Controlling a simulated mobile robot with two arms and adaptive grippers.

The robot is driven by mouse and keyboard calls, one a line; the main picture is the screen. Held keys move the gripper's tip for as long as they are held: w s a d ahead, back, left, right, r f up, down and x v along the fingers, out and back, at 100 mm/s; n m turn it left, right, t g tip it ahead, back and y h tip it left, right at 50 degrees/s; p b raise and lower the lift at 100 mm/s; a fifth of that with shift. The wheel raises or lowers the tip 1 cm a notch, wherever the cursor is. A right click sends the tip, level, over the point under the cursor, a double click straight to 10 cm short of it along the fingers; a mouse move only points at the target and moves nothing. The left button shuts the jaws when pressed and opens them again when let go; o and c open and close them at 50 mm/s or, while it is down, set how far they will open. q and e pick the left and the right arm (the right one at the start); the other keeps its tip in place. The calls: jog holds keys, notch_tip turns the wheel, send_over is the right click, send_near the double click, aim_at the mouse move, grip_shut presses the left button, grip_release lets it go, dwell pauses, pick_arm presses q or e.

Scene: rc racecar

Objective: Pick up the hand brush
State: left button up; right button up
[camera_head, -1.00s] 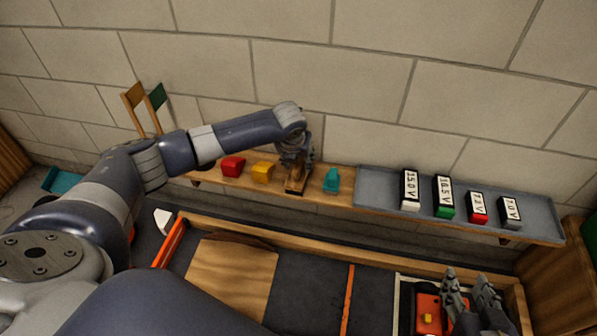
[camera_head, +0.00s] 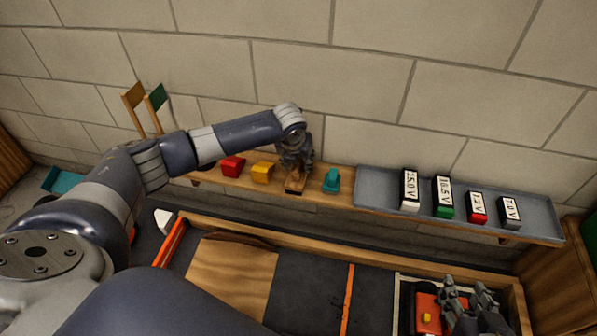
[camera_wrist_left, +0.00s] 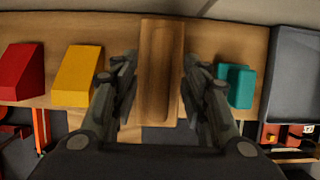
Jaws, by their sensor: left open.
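The hand brush, a brown wooden block-like piece (camera_wrist_left: 161,90), lies on the wooden wall shelf; its bristles are not visible. In the head view the brush (camera_head: 295,184) shows mostly hidden below my left gripper (camera_head: 294,166). In the left wrist view my left gripper (camera_wrist_left: 160,66) is open, with one finger on each side of the brush. A gap shows between each finger and the wood. My right gripper (camera_head: 467,289) is far off at the lower right, above a red box; its fingers look apart and empty.
On the shelf (camera_head: 385,211), a yellow block (camera_head: 263,172) and a red block (camera_head: 233,166) stand left of the brush. A teal object (camera_head: 332,180) stands close on its right. A grey tray (camera_head: 380,185) holds several voltage-labelled blocks. The stone wall rises right behind.

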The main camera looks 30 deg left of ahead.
dwell(0.8)
pick_arm(q)
grip_shut()
